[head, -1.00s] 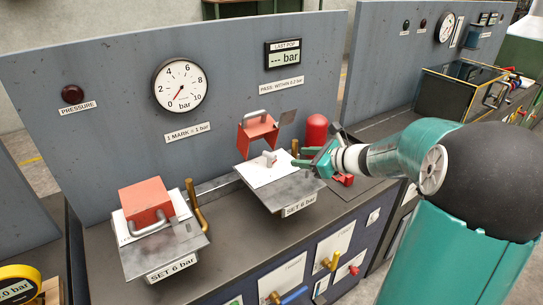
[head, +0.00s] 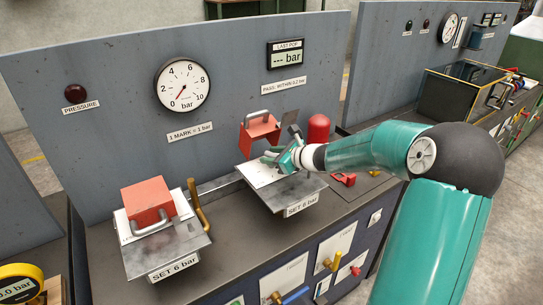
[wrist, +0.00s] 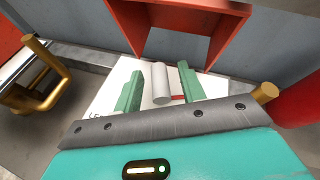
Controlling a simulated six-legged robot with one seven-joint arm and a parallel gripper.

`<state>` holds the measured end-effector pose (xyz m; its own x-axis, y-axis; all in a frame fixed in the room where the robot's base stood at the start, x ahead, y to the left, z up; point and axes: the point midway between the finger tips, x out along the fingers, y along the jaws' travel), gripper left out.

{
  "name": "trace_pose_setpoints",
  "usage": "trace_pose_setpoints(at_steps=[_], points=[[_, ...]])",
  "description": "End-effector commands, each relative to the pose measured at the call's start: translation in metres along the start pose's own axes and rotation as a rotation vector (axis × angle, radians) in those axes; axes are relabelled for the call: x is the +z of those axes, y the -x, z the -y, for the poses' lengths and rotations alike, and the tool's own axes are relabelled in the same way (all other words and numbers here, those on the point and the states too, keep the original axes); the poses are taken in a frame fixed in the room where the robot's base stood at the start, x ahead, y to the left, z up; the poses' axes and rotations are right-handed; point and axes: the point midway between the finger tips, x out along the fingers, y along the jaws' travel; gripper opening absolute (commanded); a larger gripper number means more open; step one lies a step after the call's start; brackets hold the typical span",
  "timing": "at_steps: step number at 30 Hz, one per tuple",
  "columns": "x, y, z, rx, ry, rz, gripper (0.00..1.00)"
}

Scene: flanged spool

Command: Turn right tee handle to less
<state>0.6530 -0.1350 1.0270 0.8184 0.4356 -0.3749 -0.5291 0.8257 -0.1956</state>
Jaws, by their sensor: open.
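The right tee handle (wrist: 161,86) is a light grey bar in the wrist view, above a white label plate (wrist: 112,82). My gripper (wrist: 159,80) is open, with one green finger on each side of the bar. In the head view my gripper (head: 277,157) is at the right unit, labelled SET 6 bar (head: 301,206), and hides the tee handle.
A red hood (head: 260,131) with a grey handle stands just behind the right tee. A brass lever (wrist: 265,93) is close on the right. The left unit has a closed red cover (head: 148,200). The pressure gauge (head: 182,86) needle is near 0.

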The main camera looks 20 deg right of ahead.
Motion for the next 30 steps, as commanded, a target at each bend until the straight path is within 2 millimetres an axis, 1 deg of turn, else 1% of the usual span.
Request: trace_pose_setpoints(at_steps=[3, 9, 11, 15, 23, 30], points=[[0.0001, -0.0040, -0.0005, 0.001, 0.000, 0.000, 0.40], [0.0001, -0.0038, -0.0003, 0.000, 0.000, 0.000, 0.40], [0.0000, -0.0037, -0.0003, 0.000, 0.000, 0.000, 0.28], [0.0000, -0.0036, -0.0002, 0.000, 0.000, 0.000, 0.01], [-0.0004, -0.0035, 0.0001, 0.011, 0.006, 0.001, 0.00], [-0.0006, -0.0035, 0.0011, 0.087, 0.038, 0.018, 0.00]])
